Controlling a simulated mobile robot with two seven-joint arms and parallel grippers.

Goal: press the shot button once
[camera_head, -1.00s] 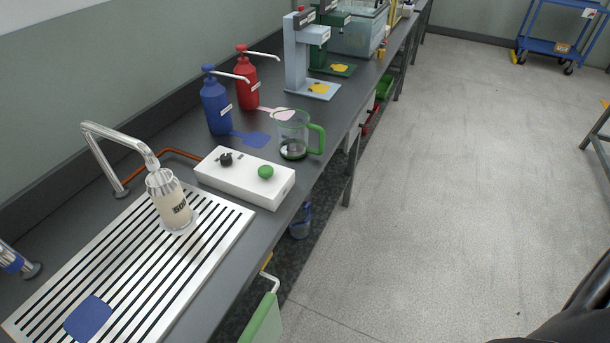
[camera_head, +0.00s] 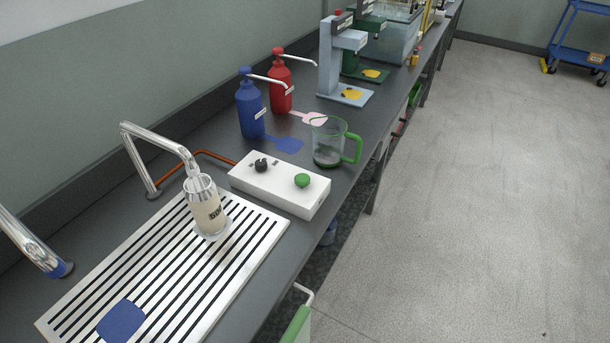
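A white control box (camera_head: 268,192) lies on the dark counter. It carries a round green button (camera_head: 302,180) on its right part and a black knob (camera_head: 261,165) on its left part. No writing on the box is readable, so I cannot tell by label which is the shot button. A clear glass (camera_head: 207,212) with pale contents and a partly readable dark marking stands on the slotted metal tray (camera_head: 62,322), under the end of a chrome spout (camera_head: 160,138). Neither gripper is in view.
A glass jug (camera_head: 329,150) with a green handle stands just behind the box. Blue (camera_head: 250,110) and red (camera_head: 280,88) pump bottles stand behind. A blue patch (camera_head: 121,320) lies on the tray's front. A chrome pipe (camera_head: 30,240) is at left.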

